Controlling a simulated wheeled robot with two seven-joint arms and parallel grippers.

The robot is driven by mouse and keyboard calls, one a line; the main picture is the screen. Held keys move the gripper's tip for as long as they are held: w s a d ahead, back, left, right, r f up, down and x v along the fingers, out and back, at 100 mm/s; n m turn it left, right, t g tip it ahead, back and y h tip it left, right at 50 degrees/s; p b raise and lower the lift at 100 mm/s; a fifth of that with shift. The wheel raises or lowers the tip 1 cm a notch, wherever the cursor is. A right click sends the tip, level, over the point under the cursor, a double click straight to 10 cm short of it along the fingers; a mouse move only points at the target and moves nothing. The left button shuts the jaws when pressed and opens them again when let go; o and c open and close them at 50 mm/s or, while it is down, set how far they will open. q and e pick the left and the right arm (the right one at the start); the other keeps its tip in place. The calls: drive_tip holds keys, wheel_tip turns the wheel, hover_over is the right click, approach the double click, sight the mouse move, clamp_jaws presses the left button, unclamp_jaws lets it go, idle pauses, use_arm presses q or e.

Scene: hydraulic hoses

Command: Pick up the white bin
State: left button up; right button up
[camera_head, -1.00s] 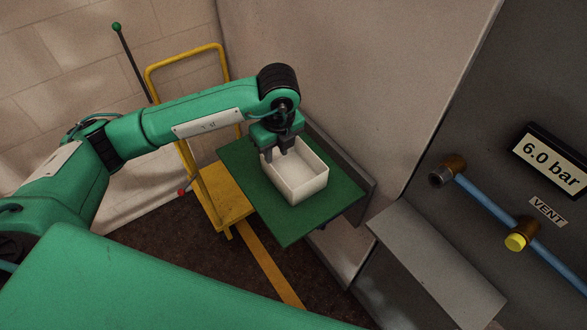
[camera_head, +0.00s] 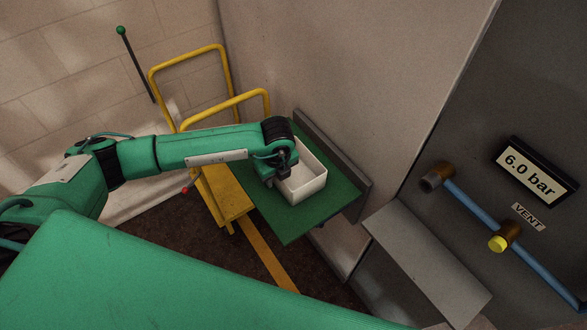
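The white bin (camera_head: 308,187) is an open, empty-looking box. It sits upright on the green shelf (camera_head: 285,226) by the wall. My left arm comes in from the left, and my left gripper (camera_head: 271,181) is low at the bin's left wall. Its dark fingers overlap the bin's left rim in the picture. The wrist hides the bin's left back corner, and I cannot tell whether the fingers touch or grip the wall. My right gripper is not in view.
A yellow cart (camera_head: 222,196) with hoop handles stands left of the shelf. To the right are a bare grey ledge (camera_head: 425,262) and a panel with a blue hose (camera_head: 475,207), a yellow-capped fitting (camera_head: 499,243) and a 6.0 bar display (camera_head: 530,176).

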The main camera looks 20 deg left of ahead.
use_arm(q)
clamp_jaws()
drive_tip(key=shift+r, duration=0.15)
